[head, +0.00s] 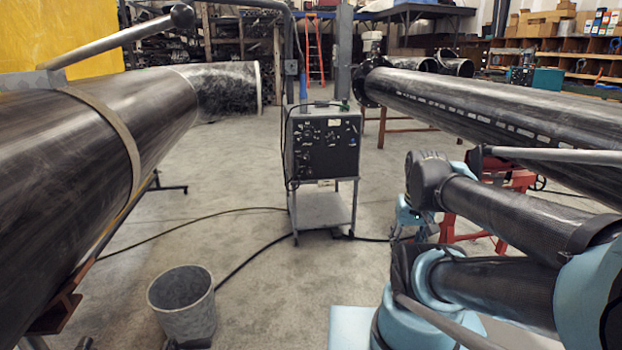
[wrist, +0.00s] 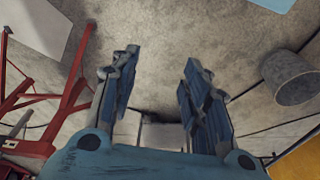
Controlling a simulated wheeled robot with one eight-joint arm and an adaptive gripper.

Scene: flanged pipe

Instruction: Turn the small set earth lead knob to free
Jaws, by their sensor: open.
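A dark machine (head: 324,146) with a control panel stands upright on a grey wheeled cart (head: 322,208) in the middle of the head view. Its front face carries several small knobs and dials. They are too small to tell which is the set earth lead knob or where it points. My gripper (wrist: 160,68) is open and empty in the wrist view, its two fingers apart over bare floor. It touches nothing that I can see. In the head view my arm is at the right, short of the machine. No knob can be made out in the wrist view.
A large dark pipe (head: 80,165) lies at the left and another pipe (head: 480,110) at the right, near red stands (head: 488,210). A grey bucket (head: 183,303) stands on the floor at front left. Cables cross the floor. Concrete before the cart is mostly clear.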

